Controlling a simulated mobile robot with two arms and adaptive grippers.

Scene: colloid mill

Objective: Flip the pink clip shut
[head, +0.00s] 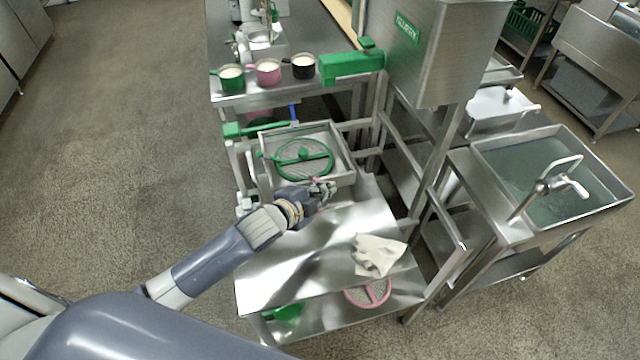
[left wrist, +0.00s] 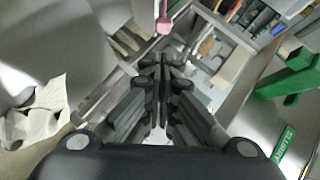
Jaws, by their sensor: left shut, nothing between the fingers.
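The pink clip (head: 316,181) is a small pink piece at the near edge of the square metal tray (head: 345,166), just beyond my left gripper. In the left wrist view the pink clip (left wrist: 164,24) hangs at the top centre, ahead of the fingertips and apart from them in the picture. My left gripper (head: 328,189) is shut and empty, and its closed fingers (left wrist: 161,62) point toward the clip. The gripper partly covers the clip's surroundings in the head view. I cannot tell how far the clip is swung. My right gripper is not in view.
A green round sieve frame (head: 304,160) lies in the tray. A crumpled white cloth (head: 378,254) lies on the steel table (head: 300,255). Green, pink and black cups (head: 268,72) stand behind. A steel hopper (head: 430,50) and a sink (head: 550,170) stand right.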

